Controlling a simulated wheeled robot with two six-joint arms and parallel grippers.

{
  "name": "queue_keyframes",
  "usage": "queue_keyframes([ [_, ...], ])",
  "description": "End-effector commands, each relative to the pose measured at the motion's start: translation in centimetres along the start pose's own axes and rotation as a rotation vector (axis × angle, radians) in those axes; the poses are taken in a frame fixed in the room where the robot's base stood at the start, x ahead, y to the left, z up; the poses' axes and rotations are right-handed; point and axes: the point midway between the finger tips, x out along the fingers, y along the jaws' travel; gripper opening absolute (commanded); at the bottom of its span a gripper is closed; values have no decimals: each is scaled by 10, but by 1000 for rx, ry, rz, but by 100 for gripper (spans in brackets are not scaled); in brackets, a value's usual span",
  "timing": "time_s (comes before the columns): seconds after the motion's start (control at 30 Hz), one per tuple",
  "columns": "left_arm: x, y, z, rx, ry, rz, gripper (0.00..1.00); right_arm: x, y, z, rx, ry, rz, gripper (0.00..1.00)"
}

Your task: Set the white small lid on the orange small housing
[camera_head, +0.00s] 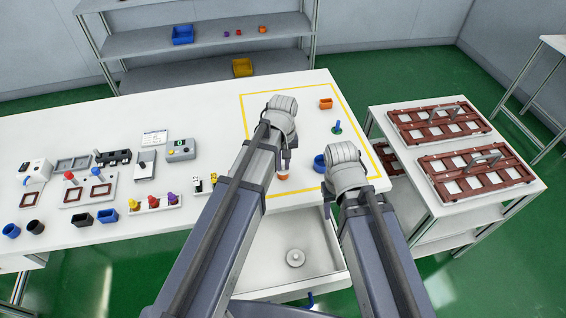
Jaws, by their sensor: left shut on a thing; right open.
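My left gripper (285,164) points down over the yellow-outlined area of the white table. It is shut, with a small pale piece at its fingertips that looks like the white small lid (282,172). Directly under it is a small orange round part (283,178), which looks like the orange small housing. Whether lid and housing touch is too small to tell. My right gripper (329,192) is open near the table's front right edge, mostly hidden by its own wrist.
A blue container (319,163) stands close beside my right wrist. An open drawer (265,283) with a round grey part (295,257) lies below the table front. Several fixtures and cups fill the table's left side.

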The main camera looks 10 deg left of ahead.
Motion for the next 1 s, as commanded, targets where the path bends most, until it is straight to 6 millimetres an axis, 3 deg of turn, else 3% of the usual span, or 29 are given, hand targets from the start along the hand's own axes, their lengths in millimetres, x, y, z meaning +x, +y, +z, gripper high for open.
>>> queue_keyframes([
  [0.27, 1, 0, 0, 0, 0, 0, 0, 1, 0, 0, 0, 0, 0, 50],
  [0.3, 1, 0, 0, 0, 0, 0, 20, 1, 0, 0, 0, 0, 0, 50],
  [0.6, 1, 0, 0, 0, 0, 0, 52, 1, 0, 0, 0, 0, 0, 50],
  [1.0, -5, 0, 0, 0, 0, 0, 52, -5, 0, 0, 0, 0, 0, 50],
])
